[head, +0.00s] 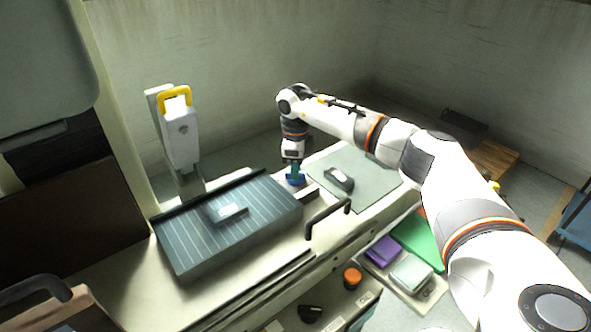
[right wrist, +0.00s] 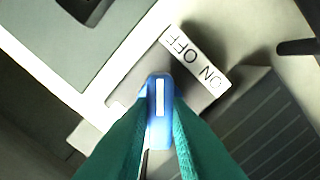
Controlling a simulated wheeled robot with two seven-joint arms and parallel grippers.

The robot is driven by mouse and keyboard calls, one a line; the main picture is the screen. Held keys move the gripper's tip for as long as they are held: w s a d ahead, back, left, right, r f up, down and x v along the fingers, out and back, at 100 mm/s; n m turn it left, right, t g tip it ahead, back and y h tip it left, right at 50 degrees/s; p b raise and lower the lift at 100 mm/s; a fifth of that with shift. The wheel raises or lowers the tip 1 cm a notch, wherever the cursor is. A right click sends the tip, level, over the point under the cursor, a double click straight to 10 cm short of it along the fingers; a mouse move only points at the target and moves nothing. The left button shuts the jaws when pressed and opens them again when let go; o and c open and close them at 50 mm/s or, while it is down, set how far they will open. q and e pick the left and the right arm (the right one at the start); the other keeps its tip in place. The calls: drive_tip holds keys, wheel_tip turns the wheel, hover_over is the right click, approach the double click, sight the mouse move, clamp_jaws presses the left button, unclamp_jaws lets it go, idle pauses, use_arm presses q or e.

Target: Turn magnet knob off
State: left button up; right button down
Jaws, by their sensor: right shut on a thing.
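The magnet knob (head: 296,181) is blue and sits at the right end of the dark, striped magnetic chuck (head: 190,262). In the right wrist view the knob (right wrist: 159,88) has a white stripe pointing up the picture. A white label (right wrist: 195,60) beside it reads OFF and ON; the stripe's upper end is nearer the OFF lettering. My right gripper (head: 294,171) comes down on the knob from above. Its teal fingers (right wrist: 159,120) are shut on the knob's two sides. My left gripper is not in view.
A small grey block (head: 229,211) lies on the chuck. A green-grey mat (head: 362,197) with a dark device (head: 339,179) lies to the right. A dark bar handle (head: 327,217) stands in front. A white post with a yellow handle (head: 175,96) rises behind the chuck.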

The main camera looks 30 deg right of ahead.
drive_tip(key=shift+r+n, duration=0.1)
drive_tip(key=shift+n, duration=0.2)
drive_tip(key=c, duration=1.4)
unclamp_jaws()
drive_tip(key=shift+o, duration=0.2)
wheel_tip(320, 180, up, 12)
drive_tip(key=b, duration=0.2)
